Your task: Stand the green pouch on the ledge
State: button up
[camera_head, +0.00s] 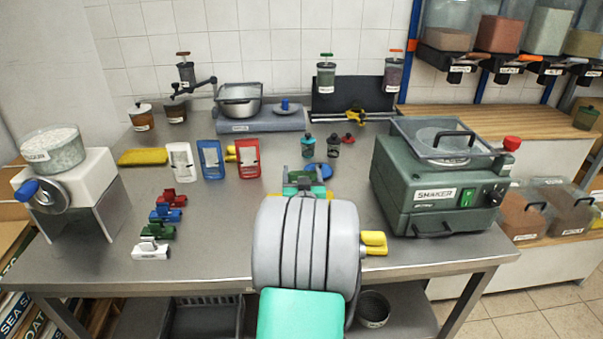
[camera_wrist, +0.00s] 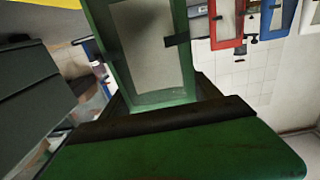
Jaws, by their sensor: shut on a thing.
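A green pouch with a pale window (camera_wrist: 150,50) fills the middle of the wrist view, close to the camera. My gripper (camera_head: 305,188) is over the table's middle and is shut on the pouch. In the head view my own arm hides most of the gripper and pouch. A broad green surface with a dark bar lies across the bottom of the wrist view; I cannot tell which part it is. A low grey raised block (camera_head: 290,122) with a label stands at the back of the table; I cannot tell for sure whether it is the ledge.
White (camera_head: 181,175), blue (camera_head: 207,145) and red (camera_head: 248,174) pouches stand left of my gripper. Several coloured clips (camera_head: 168,214) line the table's left. A green shaker machine (camera_head: 440,195) stands right. Small jars (camera_head: 308,146) stand beyond the gripper. A metal bowl (camera_head: 239,106) sits on the block.

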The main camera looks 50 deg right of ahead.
jog(key=shift+f+b, duration=0.1)
jog(key=shift+b, duration=0.2)
jog(key=o, duration=1.8)
